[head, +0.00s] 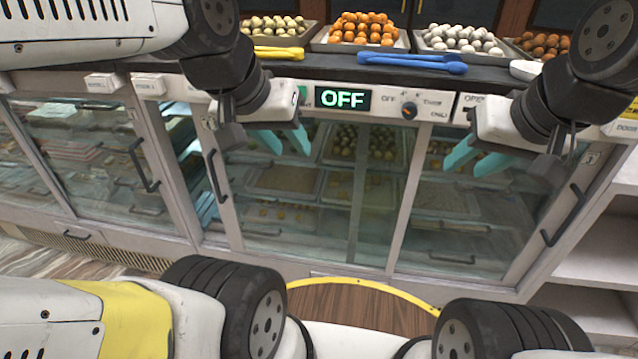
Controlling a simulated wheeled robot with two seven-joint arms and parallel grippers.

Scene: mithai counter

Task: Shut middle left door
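The middle cabinet, under the counter, has two glass doors that look like sliding ones. Its left door (290,228) has a pale frame and a dark bar handle (217,176) on its left stile. A narrow gap shows between that stile and the pillar (165,165) to its left, so the door stands partly open. Its right part seems to overlap the right door (440,228). My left gripper (282,139) is open and empty in front of the left door's upper part, right of the handle. My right gripper (477,159) is open and empty before the right door.
A control panel (380,104) with an OFF display runs above the doors. The counter holds sweet trays (360,46), blue tongs (412,63) and yellow tongs (278,53). A left cabinet (90,150) has its own handle. White open shelves (600,250) stand at right.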

